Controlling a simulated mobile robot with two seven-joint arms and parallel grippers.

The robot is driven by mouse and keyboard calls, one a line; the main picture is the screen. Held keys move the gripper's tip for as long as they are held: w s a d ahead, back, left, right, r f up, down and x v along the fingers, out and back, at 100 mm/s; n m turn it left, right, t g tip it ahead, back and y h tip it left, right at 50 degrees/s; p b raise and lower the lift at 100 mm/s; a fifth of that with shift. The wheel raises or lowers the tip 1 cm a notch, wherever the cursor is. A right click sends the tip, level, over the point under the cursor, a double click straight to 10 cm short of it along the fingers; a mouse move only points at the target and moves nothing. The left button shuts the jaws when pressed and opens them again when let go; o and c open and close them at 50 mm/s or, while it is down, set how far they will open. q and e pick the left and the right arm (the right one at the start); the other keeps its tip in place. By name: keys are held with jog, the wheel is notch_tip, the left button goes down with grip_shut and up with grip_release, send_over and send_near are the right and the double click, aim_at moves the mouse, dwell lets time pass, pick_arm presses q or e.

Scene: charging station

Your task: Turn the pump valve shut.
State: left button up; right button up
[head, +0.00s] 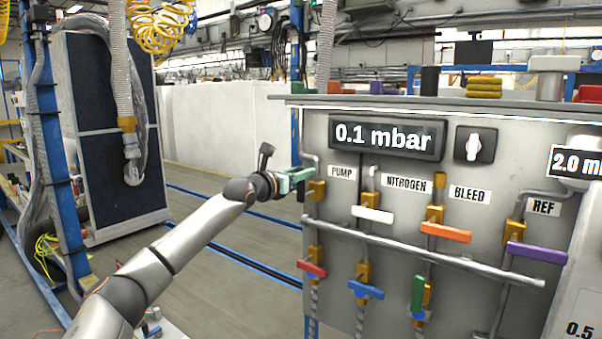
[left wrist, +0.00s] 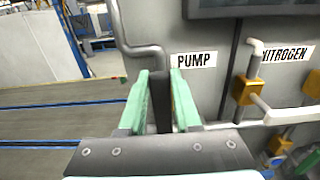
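The pump valve has a yellow body (head: 316,191) below the PUMP label (head: 342,173) at the panel's upper left. My left gripper (head: 297,177) is at this valve, its pale green fingers beside the panel. In the left wrist view, the left gripper (left wrist: 160,97) has a dark upright bar (left wrist: 160,112) between its fingers. This looks like the pump valve handle. The fingers hide most of the handle in the head view. My right gripper is in neither view.
The white nitrogen handle (head: 373,214) is close by on the right, with the orange bleed handle (head: 446,232) beyond. A horizontal pipe (head: 420,250) crosses below. A red handle (head: 312,268) is under the pump valve. The floor left of the panel is open.

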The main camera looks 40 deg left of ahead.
pick_arm(q)
grip_shut()
dwell(0.9)
